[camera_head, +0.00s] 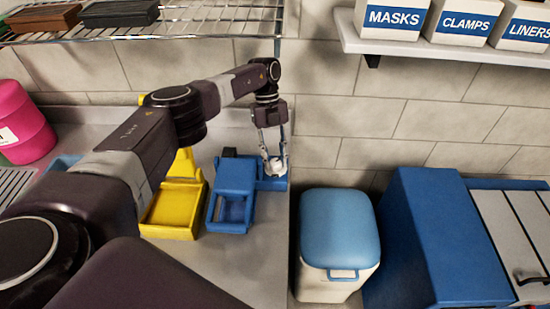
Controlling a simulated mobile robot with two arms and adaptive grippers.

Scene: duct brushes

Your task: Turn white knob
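The white knob (275,166) sits on a small blue base (272,185) at the right edge of the grey counter, beside a blue box-like holder. My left gripper (272,158) reaches down over the knob from above. Its two fingers are spread, one on each side of the knob, and partly hide it. Whether the fingertips touch the knob is too small to tell. My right gripper is not in view.
The blue holder (233,190) and a yellow one (174,210) stand left of the knob. A pink container (22,125) is at far left. A wire shelf (205,22) hangs above the counter. A blue-lidded bin (340,228) stands right of the counter edge.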

